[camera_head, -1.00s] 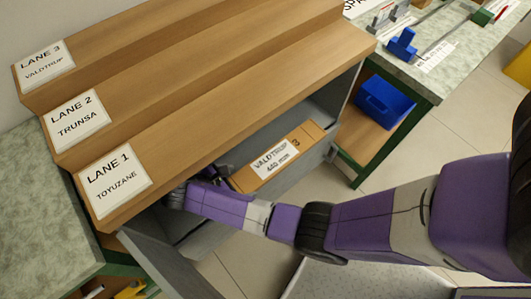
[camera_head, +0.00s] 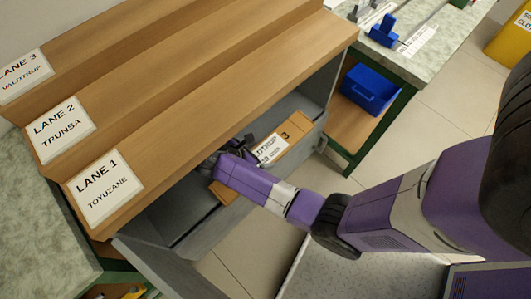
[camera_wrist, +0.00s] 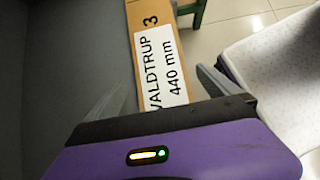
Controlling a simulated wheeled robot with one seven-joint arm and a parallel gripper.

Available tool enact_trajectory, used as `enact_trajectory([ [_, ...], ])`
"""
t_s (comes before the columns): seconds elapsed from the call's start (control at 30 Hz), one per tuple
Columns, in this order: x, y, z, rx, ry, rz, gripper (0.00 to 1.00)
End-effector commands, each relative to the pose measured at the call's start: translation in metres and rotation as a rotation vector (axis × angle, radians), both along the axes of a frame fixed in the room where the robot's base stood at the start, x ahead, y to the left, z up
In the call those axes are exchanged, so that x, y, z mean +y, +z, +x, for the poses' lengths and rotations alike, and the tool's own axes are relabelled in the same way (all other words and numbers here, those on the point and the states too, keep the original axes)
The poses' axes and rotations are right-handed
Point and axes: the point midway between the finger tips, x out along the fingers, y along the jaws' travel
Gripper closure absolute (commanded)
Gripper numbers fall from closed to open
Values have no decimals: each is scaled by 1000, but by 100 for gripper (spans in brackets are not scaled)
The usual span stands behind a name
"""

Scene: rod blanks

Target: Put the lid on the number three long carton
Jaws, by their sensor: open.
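A long brown cardboard piece (camera_head: 294,128), marked 3 and VALDTRUP 440 mm, lies in the grey drawer under the lanes. I cannot tell whether it is the carton or its lid. In the wrist view the brown piece (camera_wrist: 147,12) runs away from my gripper, with its white label between the fingers. My gripper (camera_wrist: 161,78) is open, one finger to each side of the piece, with nothing seen gripped. In the head view my gripper (camera_head: 238,148) is at the left part of the label, and my arm hides some of the brown piece. No separate lid is clear.
The grey drawer (camera_head: 185,215) stands open below the wooden stepped lanes (camera_head: 200,100), whose edge overhangs it closely. A blue bin (camera_head: 370,90) sits on a shelf at the right. A bench (camera_head: 440,30) with a blue fixture (camera_head: 384,30) stands behind. Floor at right is clear.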

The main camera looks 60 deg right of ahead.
Motion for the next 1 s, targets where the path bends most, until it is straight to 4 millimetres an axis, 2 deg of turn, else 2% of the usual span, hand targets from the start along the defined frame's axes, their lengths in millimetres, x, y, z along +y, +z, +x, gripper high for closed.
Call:
enact_trajectory([
  [0.1, -13, -20, -5, 3, -4, 0, 0],
  [0.23, -23, -33, -8, 2, -3, 0, 0],
  [0.6, -29, -39, -9, 1, -1, 0, 0],
  [0.8, -29, -39, -9, 1, -1, 0, 39],
  [0.9, -29, -39, -9, 1, -1, 0, 56],
  [1.0, -29, -39, -9, 0, -1, 0, 56],
])
